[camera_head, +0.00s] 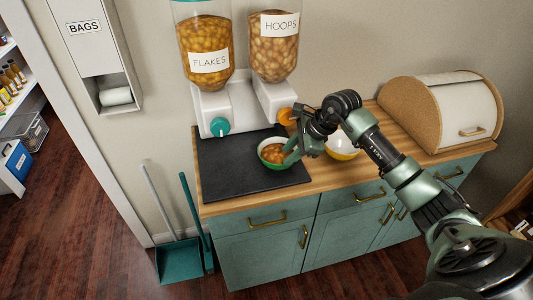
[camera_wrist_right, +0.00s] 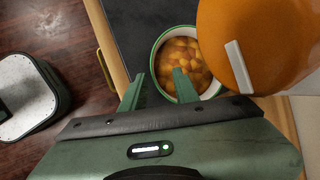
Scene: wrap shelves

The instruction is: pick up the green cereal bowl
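The green cereal bowl (camera_head: 272,153) stands upright on the dark mat under the dispensers, filled with orange-brown cereal. In the wrist view the bowl (camera_wrist_right: 160,55) has a pale rim with a green band. My right gripper (camera_head: 291,152) is at the bowl's right side in the head view. In the wrist view its two fingers (camera_wrist_right: 159,85) are apart. One finger is over the cereal inside the rim and the other is outside it. I cannot tell whether either touches the bowl. My left gripper is not in view.
A white and yellow bowl (camera_head: 342,147) stands to the right, partly behind my arm. The flakes dispenser (camera_head: 206,50) and hoops dispenser (camera_head: 275,45) stand behind. An orange knob (camera_wrist_right: 250,45) is close to the right gripper. A bread box (camera_head: 445,110) fills the counter's right end.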

